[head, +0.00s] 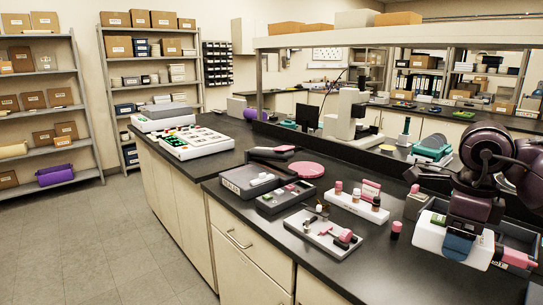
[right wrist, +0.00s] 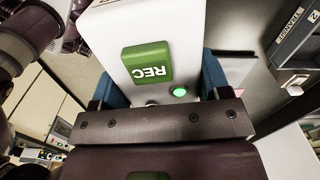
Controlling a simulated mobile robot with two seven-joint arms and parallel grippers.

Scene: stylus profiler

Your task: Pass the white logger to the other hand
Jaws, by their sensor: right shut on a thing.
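The white logger (head: 430,234) is at the right of the head view, held above the dark bench. In the right wrist view the logger (right wrist: 187,58) shows a green REC label and a lit green light. My right gripper (head: 460,246) is shut on it, and its blue finger pads sit on either side of the logger's body in the right wrist view (right wrist: 160,86). The far end of the logger runs out of the wrist picture. I cannot make out my left gripper in either view; dark arm parts show at the wrist view's upper left.
On the bench a white tray (head: 298,229) with small pink-topped items, a white rack of bottles (head: 346,207) and grey boxes (head: 250,180) stand left of the logger. A microscope-like instrument (head: 345,115) is behind.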

